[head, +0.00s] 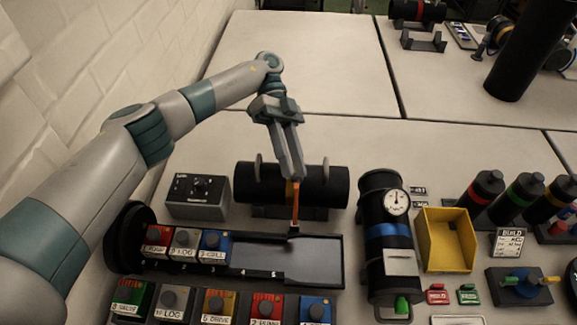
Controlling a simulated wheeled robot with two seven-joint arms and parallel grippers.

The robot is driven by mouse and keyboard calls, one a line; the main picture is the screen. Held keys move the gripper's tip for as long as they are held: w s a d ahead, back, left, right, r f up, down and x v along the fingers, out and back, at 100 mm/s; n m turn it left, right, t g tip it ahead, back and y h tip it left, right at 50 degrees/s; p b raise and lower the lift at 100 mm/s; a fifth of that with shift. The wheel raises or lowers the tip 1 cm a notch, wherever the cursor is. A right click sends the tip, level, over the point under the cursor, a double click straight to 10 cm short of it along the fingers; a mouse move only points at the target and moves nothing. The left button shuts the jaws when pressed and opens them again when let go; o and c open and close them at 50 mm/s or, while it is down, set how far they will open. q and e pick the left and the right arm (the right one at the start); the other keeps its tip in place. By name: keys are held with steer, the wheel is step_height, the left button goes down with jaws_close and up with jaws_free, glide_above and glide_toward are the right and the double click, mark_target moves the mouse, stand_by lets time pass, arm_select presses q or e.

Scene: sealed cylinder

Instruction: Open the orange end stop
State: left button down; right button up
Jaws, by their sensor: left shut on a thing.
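The orange end stop (295,207) is a thin upright bar at the back edge of a black rail tray (315,262), right of its middle. Its lower end meets a dark foot at the tray's edge. My left gripper (296,181) reaches down from behind and is shut on the top of the bar. The tray holds a red, a grey and a blue labelled block (214,243) at its left; its right part is empty. The fingertips partly hide the bar's top. My right gripper is not in view.
A black horizontal cylinder (325,187) on a stand lies just behind the end stop. A grey box (196,197) stands left of it. A black canister with a gauge (396,203) and a yellow bin (446,240) stand to the right. Several coloured blocks (218,308) line the front.

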arm_select(q)
steer(key=shift+s+d+f, duration=0.1)
steer(key=shift+s+f, duration=0.05)
steer(key=shift+f, duration=0.5)
steer(key=shift+s+d+f, duration=0.1)
steer(key=shift+s+f, duration=0.05)
steer(key=shift+f, duration=0.45)
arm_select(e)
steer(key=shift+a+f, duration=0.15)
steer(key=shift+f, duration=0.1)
arm_select(q)
steer(key=c, duration=1.6)
jaws_free()
steer(key=shift+w+d, duration=0.15)
steer(key=shift+w, duration=0.1)
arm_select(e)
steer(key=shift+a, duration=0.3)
arm_select(q)
steer(key=shift+r, duration=0.3)
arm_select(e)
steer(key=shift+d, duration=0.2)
